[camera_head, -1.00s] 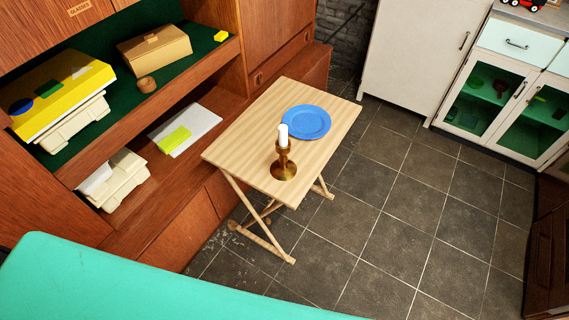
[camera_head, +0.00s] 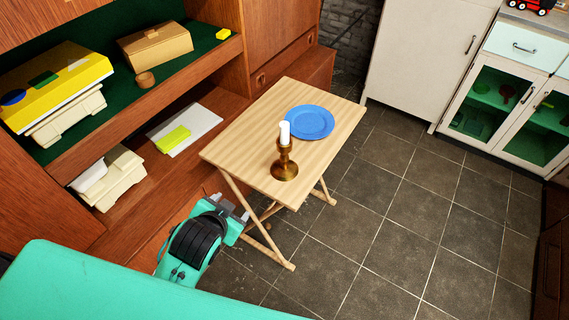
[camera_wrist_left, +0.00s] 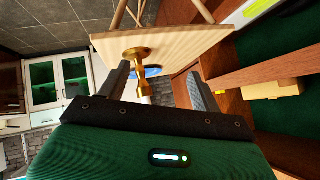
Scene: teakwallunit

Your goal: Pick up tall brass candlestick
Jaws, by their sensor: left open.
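The tall brass candlestick (camera_head: 284,167) stands upright on the near part of the small wooden table (camera_head: 240,144), with a white candle (camera_head: 284,133) in it. My left gripper (camera_head: 230,207) is low beside the table's near left edge, below and left of the candlestick and apart from it. In the left wrist view the candlestick (camera_wrist_left: 137,61) shows upside down beyond the open, empty fingers (camera_wrist_left: 158,85). The gripper body hides part of the candle there. My right gripper is in neither view.
A blue plate (camera_head: 310,122) lies on the table behind the candlestick. The wooden wall unit (camera_head: 190,95) with boxes on its shelves stands close on the left. The tiled floor (camera_head: 400,220) to the right is clear. White cabinets (camera_head: 410,55) stand at the back.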

